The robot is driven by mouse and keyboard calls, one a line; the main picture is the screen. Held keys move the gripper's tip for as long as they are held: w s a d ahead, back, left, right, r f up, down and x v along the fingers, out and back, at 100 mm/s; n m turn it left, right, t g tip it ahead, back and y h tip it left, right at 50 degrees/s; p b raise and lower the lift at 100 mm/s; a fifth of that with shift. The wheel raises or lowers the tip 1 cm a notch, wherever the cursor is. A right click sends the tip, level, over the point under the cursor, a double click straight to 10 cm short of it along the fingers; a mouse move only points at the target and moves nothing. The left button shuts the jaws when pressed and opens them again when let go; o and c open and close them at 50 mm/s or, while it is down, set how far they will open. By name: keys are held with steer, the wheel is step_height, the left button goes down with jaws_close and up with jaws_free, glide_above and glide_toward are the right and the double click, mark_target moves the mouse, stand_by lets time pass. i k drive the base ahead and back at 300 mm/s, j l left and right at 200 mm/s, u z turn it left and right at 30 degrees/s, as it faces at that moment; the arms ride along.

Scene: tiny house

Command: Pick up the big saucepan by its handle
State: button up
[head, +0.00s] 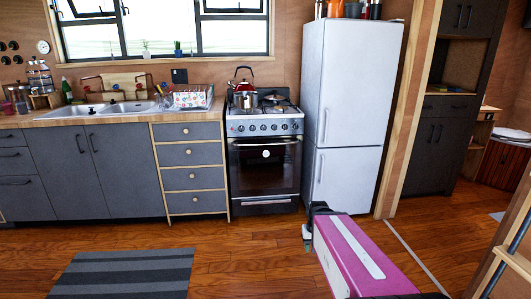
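A steel saucepan (245,99) stands on the left part of the stove top (265,126), in front of a red kettle (243,86). A low dark shape, possibly another pan (274,97), lies to its right at the back. I cannot tell which is the big saucepan, and no handle shows clearly at this size. My gripper (307,236) is low over the wooden floor, in front of the fridge and well away from the stove. Its fingers are small and partly hidden by my arm, so their opening is unclear.
The white fridge (350,95) stands right of the stove. Grey drawers (190,155) and a sink counter (130,117) with a dish rack (190,99) are to the left. A striped rug (122,274) lies at front left. The floor before the stove is clear.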

mark_target(243, 100)
steer(key=i+z, duration=0.3)
steer(key=i, duration=0.15)
steer(key=i+j+z, duration=0.1)
steer(key=i+z, duration=0.15)
steer(key=i, duration=0.2)
steer(key=i+l+u, duration=0.15)
steer(key=i, duration=0.15)
steer(key=i+u, duration=0.1)
steer(key=i, duration=0.2)
steer(key=i+l+u, duration=0.2)
steer(key=u, duration=0.25)
steer(key=i+l+u, duration=0.25)
steer(key=u, duration=0.2)
